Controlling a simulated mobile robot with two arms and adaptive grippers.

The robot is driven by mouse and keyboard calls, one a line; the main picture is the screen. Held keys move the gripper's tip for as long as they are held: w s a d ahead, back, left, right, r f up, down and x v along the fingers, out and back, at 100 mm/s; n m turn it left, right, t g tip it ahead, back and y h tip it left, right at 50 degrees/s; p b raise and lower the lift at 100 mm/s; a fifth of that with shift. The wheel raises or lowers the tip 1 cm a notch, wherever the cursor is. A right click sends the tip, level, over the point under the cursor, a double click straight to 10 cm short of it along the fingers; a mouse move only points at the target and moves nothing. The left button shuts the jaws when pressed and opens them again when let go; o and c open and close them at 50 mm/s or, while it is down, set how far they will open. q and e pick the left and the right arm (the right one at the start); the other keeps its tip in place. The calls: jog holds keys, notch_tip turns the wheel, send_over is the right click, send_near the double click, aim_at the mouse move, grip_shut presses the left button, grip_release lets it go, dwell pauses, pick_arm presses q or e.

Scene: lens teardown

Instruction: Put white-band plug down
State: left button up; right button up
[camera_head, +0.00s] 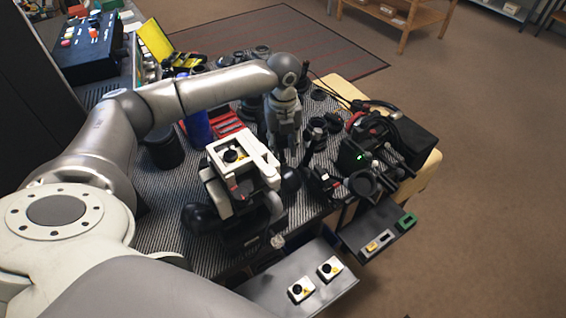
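My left arm reaches in from the left over the striped bench mat (160,205). Its gripper (287,150) points down among dark parts behind the white frame. Its fingertips are small and blend with these parts, so I cannot tell whether they are open or hold anything. I cannot pick out the white-band plug with certainty. A dark tray (352,240) at the lower right holds a green-marked piece (405,222) and smaller pieces with yellow and pale markings (378,244).
A grey drawer (268,291) at the front holds two white blocks with black knobs (330,268). Black equipment with cables (375,145) crowds the right side.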

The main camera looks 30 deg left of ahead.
aim_at(283, 159)
pick_arm(q)
jog(key=shift+a+f, duration=0.1)
jog(key=shift+f, duration=2.7)
jog(key=shift+c, duration=0.3)
jog(key=c, duration=0.6)
jog(key=shift+r, duration=0.15)
jog(key=shift+c, duration=0.2)
